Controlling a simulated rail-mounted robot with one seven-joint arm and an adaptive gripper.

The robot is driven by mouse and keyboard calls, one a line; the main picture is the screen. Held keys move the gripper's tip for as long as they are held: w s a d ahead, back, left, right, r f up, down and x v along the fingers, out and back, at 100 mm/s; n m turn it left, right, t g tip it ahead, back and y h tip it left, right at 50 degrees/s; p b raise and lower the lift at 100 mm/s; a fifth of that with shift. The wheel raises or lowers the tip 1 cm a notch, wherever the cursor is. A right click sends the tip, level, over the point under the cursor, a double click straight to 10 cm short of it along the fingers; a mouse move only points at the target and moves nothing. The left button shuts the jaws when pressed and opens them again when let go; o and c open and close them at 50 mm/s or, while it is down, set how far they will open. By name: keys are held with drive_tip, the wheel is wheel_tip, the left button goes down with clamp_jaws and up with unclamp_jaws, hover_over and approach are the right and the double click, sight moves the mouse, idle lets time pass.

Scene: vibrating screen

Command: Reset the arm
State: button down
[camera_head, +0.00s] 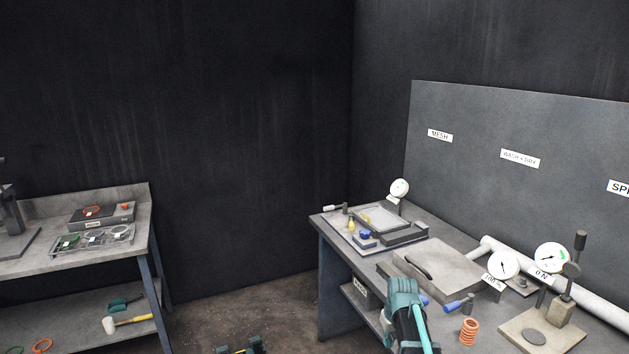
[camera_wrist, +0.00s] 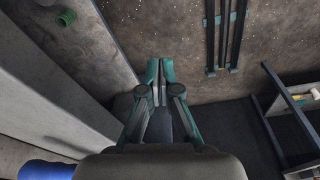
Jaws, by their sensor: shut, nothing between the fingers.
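My gripper (camera_wrist: 158,72) shows in the wrist view with its two teal fingers together, shut and empty. It hangs over the dark floor and touches nothing that I can see. In the head view, part of my teal arm (camera_head: 405,305) rises at the bottom, in front of the right bench (camera_head: 340,228). The fingers cannot be made out there.
The right bench holds a grey box (camera_head: 445,272), an orange spring (camera_head: 468,331), dial gauges (camera_head: 503,264) and a stand (camera_head: 562,308). The left bench (camera_head: 130,200) holds trays; a mallet (camera_head: 125,322) lies on its lower shelf. Floor (camera_head: 235,305) between the benches is mostly clear.

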drive_tip(key=s+a+f+g, duration=0.2)
drive_tip(key=s+f, duration=0.8)
drive_tip(key=s, duration=0.7)
drive_tip(key=s+a+f+m+g, duration=0.1)
drive_tip(key=s+a+f+g, duration=0.1)
drive_tip(key=s+f, duration=0.9)
drive_tip(key=s+a+f+m+g, duration=0.1)
drive_tip(key=s+f+g, duration=0.3)
drive_tip(key=s+f, duration=0.7)
drive_tip(key=s, duration=1.1)
drive_tip(key=shift+s+a, duration=0.35)
drive_tip(key=shift+a, duration=0.05)
